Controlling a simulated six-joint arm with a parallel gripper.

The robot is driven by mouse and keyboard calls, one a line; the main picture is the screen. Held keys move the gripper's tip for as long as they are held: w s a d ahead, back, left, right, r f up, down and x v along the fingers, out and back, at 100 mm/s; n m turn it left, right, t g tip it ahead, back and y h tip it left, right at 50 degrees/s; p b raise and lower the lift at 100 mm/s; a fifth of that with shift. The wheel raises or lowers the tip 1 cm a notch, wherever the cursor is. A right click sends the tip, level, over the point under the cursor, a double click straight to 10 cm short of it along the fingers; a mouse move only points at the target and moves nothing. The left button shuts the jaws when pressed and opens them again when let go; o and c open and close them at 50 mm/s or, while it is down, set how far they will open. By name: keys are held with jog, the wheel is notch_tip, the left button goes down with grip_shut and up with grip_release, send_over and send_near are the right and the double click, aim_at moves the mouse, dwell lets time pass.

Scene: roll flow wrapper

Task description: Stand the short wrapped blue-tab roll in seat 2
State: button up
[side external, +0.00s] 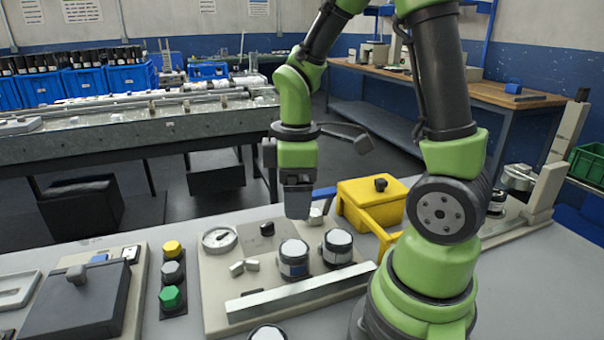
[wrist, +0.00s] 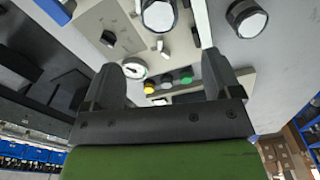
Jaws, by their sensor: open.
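Two white-topped dark rolls stand upright on the beige plate (side external: 215,290). The left roll (side external: 293,258) has a bluish patch low on its side; the right roll (side external: 337,247) stands close beside it. A third white-topped roll (side external: 267,333) is cut off at the bottom edge. I cannot tell for sure which one carries the blue tab, and no seat numbers are readable. My gripper (side external: 299,214) points down above the back of the plate, behind the rolls. In the wrist view its fingers (wrist: 162,72) are apart and empty, with one roll (wrist: 158,15) beyond them and another roll (wrist: 247,18) off the plate.
A pale bar (side external: 297,296) lies along the plate's front. A dial (side external: 219,238) and black knob (side external: 267,229) are at its back. A yellow box (side external: 374,198) stands behind to the right. A button strip (side external: 172,280) and dark block (side external: 76,300) are on the left.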

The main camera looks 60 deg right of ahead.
jog(key=s+a+r+m+t+y, duration=0.1)
jog(key=s+a+r+m+t, duration=0.2)
jog(key=a+r+m, duration=0.1)
jog(key=s+a+r+m+t+y, duration=0.1)
jog(key=s+a+r+m+t, duration=0.2)
jog(key=r+m, duration=0.3)
notch_tip(320, 180, up, 3)
jog(key=shift+s+a+f+t, duration=0.1)
jog(key=shift+s+a+t, duration=0.35)
jog(key=shift+a, duration=0.2)
dwell(1.1)
